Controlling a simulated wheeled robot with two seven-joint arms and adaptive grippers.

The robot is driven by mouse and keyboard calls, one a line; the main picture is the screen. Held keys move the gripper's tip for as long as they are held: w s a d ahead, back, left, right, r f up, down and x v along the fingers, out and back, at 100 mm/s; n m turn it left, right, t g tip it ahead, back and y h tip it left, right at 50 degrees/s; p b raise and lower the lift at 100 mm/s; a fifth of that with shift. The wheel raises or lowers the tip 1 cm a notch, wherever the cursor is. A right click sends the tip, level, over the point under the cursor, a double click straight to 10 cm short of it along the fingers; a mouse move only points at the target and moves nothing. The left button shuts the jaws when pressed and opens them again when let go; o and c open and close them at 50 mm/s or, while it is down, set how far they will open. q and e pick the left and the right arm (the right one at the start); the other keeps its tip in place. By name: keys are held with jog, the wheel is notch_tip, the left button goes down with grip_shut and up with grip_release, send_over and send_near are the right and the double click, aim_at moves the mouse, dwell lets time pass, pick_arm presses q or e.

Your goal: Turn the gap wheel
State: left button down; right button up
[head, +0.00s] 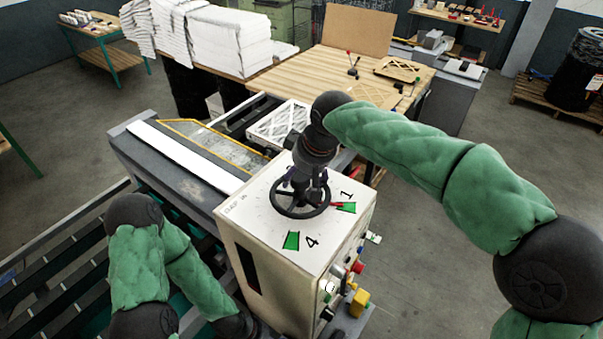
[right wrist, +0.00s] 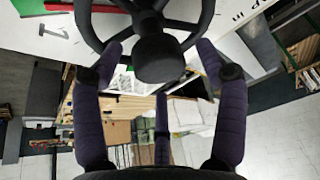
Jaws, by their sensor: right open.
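The gap wheel (head: 300,216) is a black spoked handwheel lying flat on top of a cream machine housing (head: 258,222). A red pointer (head: 337,205) shows at its right side, by the green mark (head: 346,208) near the "1". Another green mark (head: 291,240) lies by the "4". My right gripper (head: 306,182) is above the wheel, pointing down. In the right wrist view its dark fingers (right wrist: 160,52) are spread apart on either side of the wheel's hub (right wrist: 158,58); whether they touch the wheel I cannot tell. My left arm is at lower left, its gripper out of sight.
Buttons and a red knob (head: 357,267) are on the housing's right side. A conveyor with a white strip (head: 187,157) and a framed filter (head: 278,125) lie behind. A wooden table (head: 345,75) and white stacks (head: 228,43) stand farther back. Floor at right is clear.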

jog(key=shift+w+a+f, duration=0.1)
jog(key=shift+w+f, duration=0.15)
jog(key=shift+f, duration=0.2)
jog(key=shift+c, duration=0.3)
jog(key=shift+s+r, duration=0.1)
jog(key=shift+s, duration=0.05)
grip_shut()
